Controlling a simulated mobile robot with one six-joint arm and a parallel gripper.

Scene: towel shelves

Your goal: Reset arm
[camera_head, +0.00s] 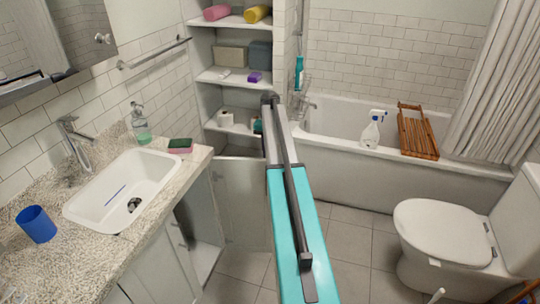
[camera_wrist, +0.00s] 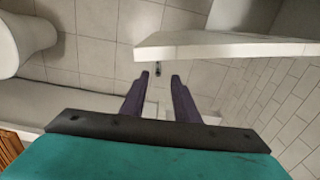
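My gripper (camera_wrist: 160,76) shows in the wrist view as two dark purple fingers, spread apart with nothing between them. Tiles and a pale surface show behind them. In the head view my teal arm reaches up from the bottom middle toward the shelf unit; the fingers cannot be made out there.
The open shelves (camera_head: 228,76) at the back hold rolled and folded towels. A counter with a sink (camera_head: 122,190) and blue cup (camera_head: 36,224) is at left. The bathtub (camera_head: 390,172), with a spray bottle (camera_head: 372,130) and wooden rack (camera_head: 416,134), and a toilet (camera_head: 445,232) are at right.

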